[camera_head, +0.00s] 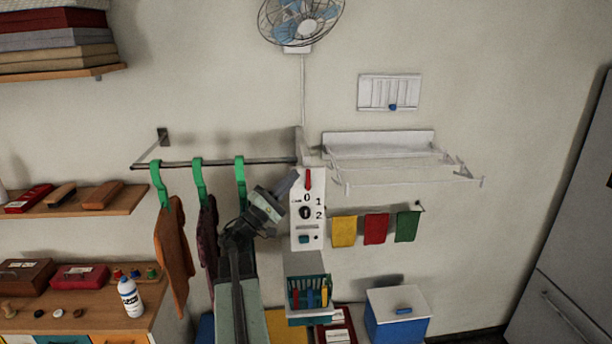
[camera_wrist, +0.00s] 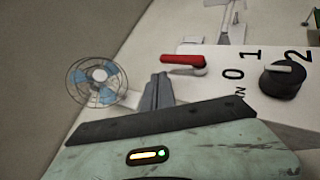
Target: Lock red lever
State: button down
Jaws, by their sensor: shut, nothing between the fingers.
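The red lever (camera_head: 308,179) is at the top of a white wall panel (camera_head: 299,238) marked 0, 1 and 2, and points upward in the head view. In the wrist view the red lever (camera_wrist: 183,60) lies sideways near the panel's edge, with a grey pivot at its right end. My gripper (camera_head: 289,183) is shut and empty, just left of the lever in the head view. In the wrist view my gripper (camera_wrist: 158,90) shows its grey fingers below and left of the lever. I cannot tell if they touch it.
A black knob (camera_head: 305,212) sits below the lever. A rail with green hangers (camera_head: 199,180) and clothes runs to the left. A white folding rack (camera_head: 400,165) is to the right, above coloured cloths (camera_head: 375,229). A basket (camera_head: 308,292) hangs below the panel.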

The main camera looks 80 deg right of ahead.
aim_at(315, 178)
jog(key=shift+s, duration=0.15)
jog(key=shift+s+d, duration=0.15)
jog(key=shift+s, duration=0.15)
jog(key=shift+s+d, duration=0.4)
jog(key=shift+s, duration=0.6)
jog(key=shift+s+d, duration=0.35)
jog(key=shift+s, duration=0.6)
jog(key=shift+s+d, duration=0.4)
jog(key=shift+s, duration=0.6)
dwell(2.8)
jog(key=shift+w, duration=0.1)
jog(key=w+a, duration=0.2)
jog(key=w, duration=0.4)
jog(key=shift+w+a, duration=0.3)
dwell(0.6)
